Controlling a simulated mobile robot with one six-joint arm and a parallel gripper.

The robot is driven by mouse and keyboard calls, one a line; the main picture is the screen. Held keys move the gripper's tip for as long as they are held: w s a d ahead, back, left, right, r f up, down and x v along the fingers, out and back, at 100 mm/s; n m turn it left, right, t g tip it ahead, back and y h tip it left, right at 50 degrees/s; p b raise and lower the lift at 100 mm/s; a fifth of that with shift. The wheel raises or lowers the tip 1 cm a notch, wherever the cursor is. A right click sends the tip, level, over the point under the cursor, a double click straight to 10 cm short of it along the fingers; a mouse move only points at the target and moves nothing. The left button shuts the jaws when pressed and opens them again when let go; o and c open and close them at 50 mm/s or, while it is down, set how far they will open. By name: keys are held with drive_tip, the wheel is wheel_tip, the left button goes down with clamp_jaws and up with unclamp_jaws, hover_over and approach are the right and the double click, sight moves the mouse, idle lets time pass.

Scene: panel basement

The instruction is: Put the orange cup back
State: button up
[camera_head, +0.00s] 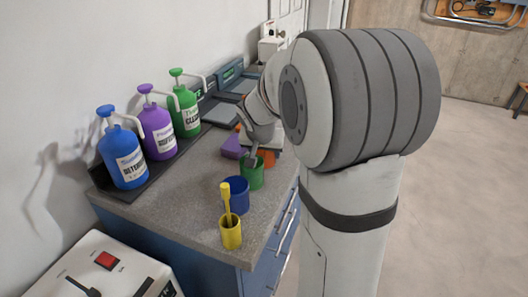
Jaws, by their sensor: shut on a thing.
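The orange cup (268,159) shows only in part, low behind the green cup at the counter's right side; my arm and the green cup hide the rest. My gripper (253,154) points down there, just behind the green cup, and is shut on the orange cup. The grip itself is mostly hidden. I cannot tell whether the cup touches the counter.
A green cup (252,178), a blue cup (236,197) and a yellow cup (231,235) with a yellow tool stand along the grey counter's (180,196) right edge. A purple object (232,147) lies behind. Blue, purple and green pump bottles (158,131) stand along the wall.

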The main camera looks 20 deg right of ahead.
drive_tip(key=shift+r, duration=0.1)
drive_tip(key=o, duration=1.1)
drive_tip(key=shift+r, duration=0.15)
drive_tip(key=p+v, duration=0.1)
drive_tip(key=v, duration=1)
drive_tip(key=shift+s+a+r, duration=0.2)
drive_tip(key=shift+s+r, duration=0.05)
